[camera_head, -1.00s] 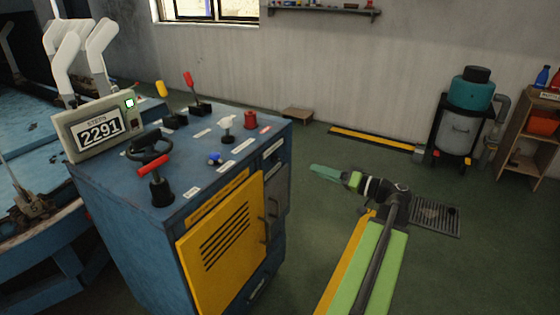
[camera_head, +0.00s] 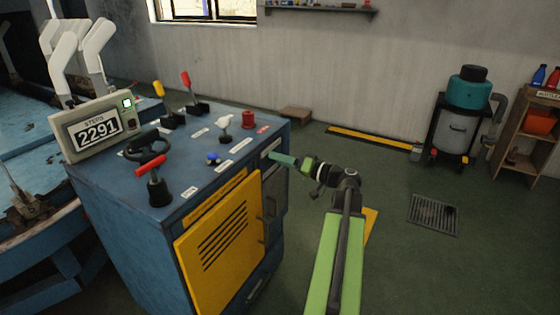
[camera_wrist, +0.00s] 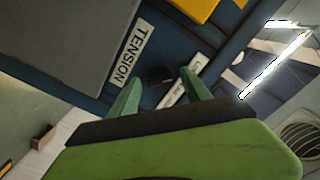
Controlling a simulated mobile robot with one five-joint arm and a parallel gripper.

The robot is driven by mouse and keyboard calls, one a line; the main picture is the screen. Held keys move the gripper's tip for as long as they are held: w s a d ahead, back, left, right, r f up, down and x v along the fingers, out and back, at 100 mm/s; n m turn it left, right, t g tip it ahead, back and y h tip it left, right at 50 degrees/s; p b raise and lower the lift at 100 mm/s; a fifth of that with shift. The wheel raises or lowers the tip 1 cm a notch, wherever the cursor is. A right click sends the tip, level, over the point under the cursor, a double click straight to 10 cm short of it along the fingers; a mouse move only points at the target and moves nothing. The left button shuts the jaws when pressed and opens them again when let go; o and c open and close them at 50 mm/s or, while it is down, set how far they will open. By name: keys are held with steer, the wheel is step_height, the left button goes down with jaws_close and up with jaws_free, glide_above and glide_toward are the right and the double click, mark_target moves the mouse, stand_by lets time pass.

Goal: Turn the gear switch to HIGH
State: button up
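The blue console (camera_head: 120,215) stands at the left with several controls on its top. I cannot read which control is the gear switch. A white-topped switch (camera_head: 225,124) stands near the right side of the top, with a small blue knob (camera_head: 213,158) in front of it. My gripper (camera_head: 280,158) is at the console's right edge, beside the drawer front. In the wrist view its two green fingers (camera_wrist: 158,85) are apart with no object held. Another label is partly hidden by a finger.
A display (camera_head: 98,132) reads 2291. The floor right of the console is open around a drain grate (camera_head: 434,214).

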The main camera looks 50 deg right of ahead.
jaws_close()
steer(key=shift+m, duration=0.5)
steer(key=shift+f+m, duration=0.1)
steer(key=shift+m, duration=8.3)
steer(key=shift+o, duration=0.5)
jaws_free()
